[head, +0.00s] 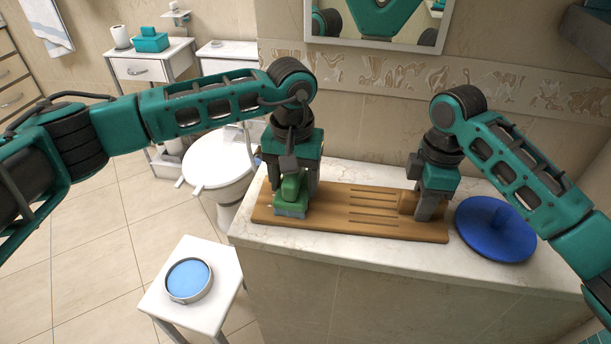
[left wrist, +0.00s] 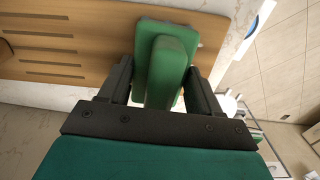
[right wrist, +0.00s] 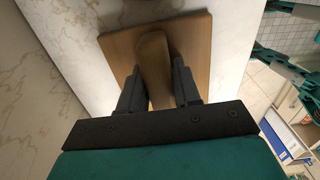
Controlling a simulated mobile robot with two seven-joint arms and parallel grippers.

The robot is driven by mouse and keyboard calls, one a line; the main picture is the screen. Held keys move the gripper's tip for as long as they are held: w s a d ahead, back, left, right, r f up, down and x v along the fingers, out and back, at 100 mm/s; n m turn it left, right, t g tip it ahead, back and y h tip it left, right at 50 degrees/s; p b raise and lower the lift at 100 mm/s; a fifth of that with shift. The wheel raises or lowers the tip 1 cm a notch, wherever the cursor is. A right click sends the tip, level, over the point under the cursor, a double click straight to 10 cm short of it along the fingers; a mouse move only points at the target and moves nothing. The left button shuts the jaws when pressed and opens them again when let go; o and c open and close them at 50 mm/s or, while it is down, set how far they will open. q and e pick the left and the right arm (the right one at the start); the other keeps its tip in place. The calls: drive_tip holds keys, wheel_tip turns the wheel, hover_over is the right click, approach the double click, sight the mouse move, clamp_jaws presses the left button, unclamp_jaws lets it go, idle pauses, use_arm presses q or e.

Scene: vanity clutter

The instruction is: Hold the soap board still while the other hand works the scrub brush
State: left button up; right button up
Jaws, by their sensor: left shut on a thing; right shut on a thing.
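The wooden soap board (head: 340,222) lies flat on the counter, with several slots across its middle. The green scrub brush (head: 290,199) is upright on the board's left end. My left gripper (head: 293,190) points down and is shut on the brush's handle; the left wrist view shows the brush (left wrist: 166,65) between its fingers. My right gripper (head: 430,207) is shut on the raised wooden block at the board's right end. In the right wrist view this block (right wrist: 154,65) stands between the fingers on the board (right wrist: 195,40).
A round blue lidlike object (head: 497,230) lies on the counter (head: 350,176) just right of the board. A white stool (head: 215,305) with a round blue-topped dish (head: 188,280) stands in front at left. A toilet (head: 218,170) is behind it.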

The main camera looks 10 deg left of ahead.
use_arm(q)
drive_tip(key=a, duration=0.4)
drive_tip(key=shift+s+a, duration=0.2)
drive_tip(key=shift+a, duration=0.2)
drive_tip(key=shift+w+d, duration=0.15)
drive_tip(key=shift+d, duration=1.75)
drive_tip(key=shift+w+d, duration=0.1)
drive_tip(key=shift+d, duration=1.8)
drive_tip(key=shift+r, duration=4.1)
use_arm(e)
drive_tip(key=o, duration=1.3)
use_arm(q)
drive_tip(key=shift+a, duration=0.1)
use_arm(e)
drive_tip(key=shift+r, duration=0.1)
use_arm(q)
drive_tip(key=shift+r, duration=0.2)
use_arm(e)
drive_tip(key=shift+r, duration=3.9)
